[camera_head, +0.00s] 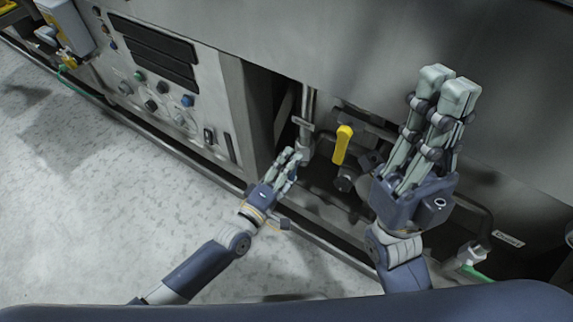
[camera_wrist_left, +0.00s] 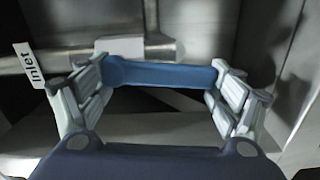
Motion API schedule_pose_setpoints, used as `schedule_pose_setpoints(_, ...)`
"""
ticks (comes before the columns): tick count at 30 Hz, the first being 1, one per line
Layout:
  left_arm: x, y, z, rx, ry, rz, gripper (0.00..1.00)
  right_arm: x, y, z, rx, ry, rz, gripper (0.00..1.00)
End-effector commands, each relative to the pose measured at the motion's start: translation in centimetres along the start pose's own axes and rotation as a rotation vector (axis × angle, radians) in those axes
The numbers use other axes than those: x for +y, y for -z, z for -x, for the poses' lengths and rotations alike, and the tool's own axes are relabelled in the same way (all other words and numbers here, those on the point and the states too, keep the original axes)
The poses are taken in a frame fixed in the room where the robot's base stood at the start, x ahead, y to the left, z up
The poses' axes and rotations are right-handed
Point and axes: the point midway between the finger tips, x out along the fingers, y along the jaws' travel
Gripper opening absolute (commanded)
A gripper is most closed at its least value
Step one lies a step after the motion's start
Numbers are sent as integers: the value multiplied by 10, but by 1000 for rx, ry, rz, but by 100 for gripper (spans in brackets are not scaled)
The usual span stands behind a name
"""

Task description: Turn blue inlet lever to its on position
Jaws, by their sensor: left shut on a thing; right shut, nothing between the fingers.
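In the left wrist view, the blue inlet lever (camera_wrist_left: 165,75) lies crosswise between the fingers of my left gripper (camera_wrist_left: 160,80). One finger is at each end of it, so the gripper is shut on the lever lengthwise. A white tag reading "Inlet" (camera_wrist_left: 28,64) hangs to its left. In the head view, my left gripper (camera_head: 290,162) reaches into the opening under the machine, beside a vertical pipe, and I cannot make out the blue lever there. My right gripper (camera_head: 446,82) is shut and empty, raised in front of the steel panel at the right.
A yellow lever (camera_head: 342,144) stands on the pipework between my two grippers. A control panel (camera_head: 165,85) with knobs is at the left. A tag (camera_head: 508,239) and a green hose (camera_head: 478,275) are at the lower right. The floor at the left is clear.

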Motion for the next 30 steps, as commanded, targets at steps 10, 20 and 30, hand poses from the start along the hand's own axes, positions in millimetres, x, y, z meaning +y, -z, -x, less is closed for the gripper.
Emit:
schedule_pose_setpoints(10,0,-4,-1,2,-2,123,42,0,2,1,13,3,0,0)
schedule_pose_setpoints(20,0,-5,-1,2,-2,144,42,0,4,-2,25,5,1,0)
schedule_pose_setpoints(30,0,-6,0,2,-2,142,100,0,3,0,19,4,1,0)
